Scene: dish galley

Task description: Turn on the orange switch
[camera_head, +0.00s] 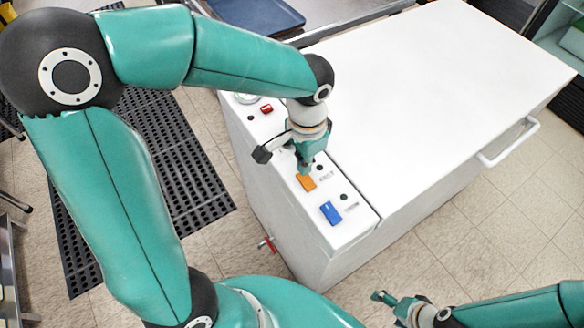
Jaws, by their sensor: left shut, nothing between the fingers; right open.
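The orange switch (306,183) sits on the white control panel on the near left side of the white machine. My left gripper (304,170) is shut and empty, pointing down, with its fingertips at or just above the far edge of the orange switch. I cannot tell whether it touches the switch. The small dark round indicator beside the switch looks unlit. My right gripper (384,298) is open and empty, low in the picture, in front of the machine and away from the panel.
A blue switch (331,213) is nearer on the same panel, and a red switch (266,108) is farther along it. A red-handled valve (268,244) sticks out of the machine's side. The white lid (430,90) has a handle (508,143). A black mat (165,165) lies on the floor.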

